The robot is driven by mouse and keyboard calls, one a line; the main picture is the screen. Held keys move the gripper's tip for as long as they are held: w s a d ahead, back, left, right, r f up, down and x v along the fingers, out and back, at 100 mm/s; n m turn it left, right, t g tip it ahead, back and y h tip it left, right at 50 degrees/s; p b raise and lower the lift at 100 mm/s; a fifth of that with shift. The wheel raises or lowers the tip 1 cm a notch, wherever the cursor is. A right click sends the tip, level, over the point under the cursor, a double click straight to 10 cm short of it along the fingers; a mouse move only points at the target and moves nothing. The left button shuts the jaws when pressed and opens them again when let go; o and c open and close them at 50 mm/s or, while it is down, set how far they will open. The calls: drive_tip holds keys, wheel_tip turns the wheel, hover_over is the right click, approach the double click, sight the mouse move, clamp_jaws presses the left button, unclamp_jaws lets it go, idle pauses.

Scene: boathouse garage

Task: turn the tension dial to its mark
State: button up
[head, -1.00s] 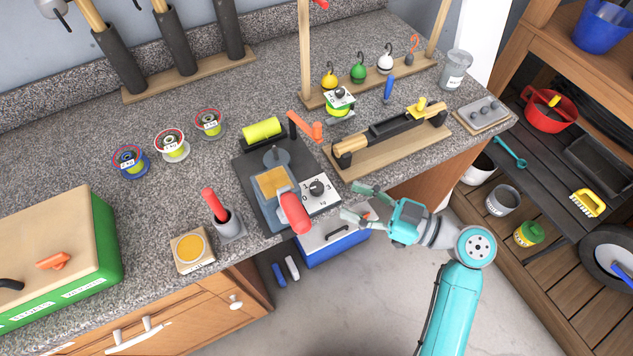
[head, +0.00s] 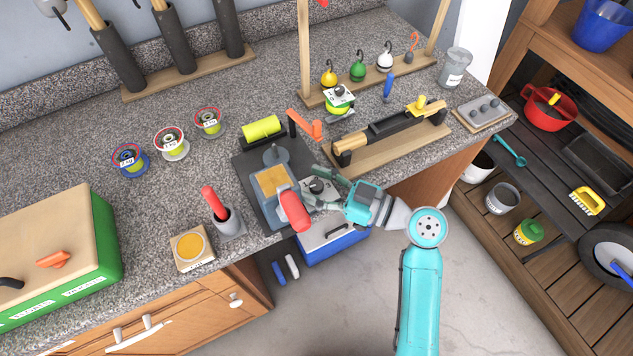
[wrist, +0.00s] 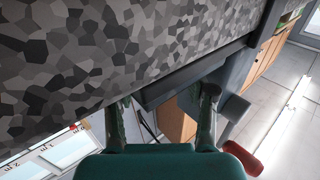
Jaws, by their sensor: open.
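The tension dial (head: 317,186) is a small dark knob on a white numbered plate at the right side of the grey winding machine (head: 245,172), near the counter's front edge. My gripper (head: 320,189) is open in the head view, with its fingers reaching in from the right at the dial, one on the far side and one on the near side. I cannot tell whether they touch it. The fingers cover much of the plate, so the mark and the pointer cannot be read. In the wrist view my open fingers (wrist: 163,105) show, but the dial cannot be made out.
The machine's red handle (head: 294,211) stands close left of my fingers. An orange lever (head: 306,126) and a wooden stand with a black bar (head: 385,133) lie behind. A blue cooler (head: 335,245) is on the floor below.

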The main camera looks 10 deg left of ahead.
clamp_jaws()
drive_tip(key=shift+n+g+y, duration=0.3)
drive_tip(key=shift+n+g, duration=0.5)
drive_tip(key=shift+g, duration=0.4)
unclamp_jaws()
drive_tip(key=s+d, duration=0.2)
drive_tip(key=d, duration=1)
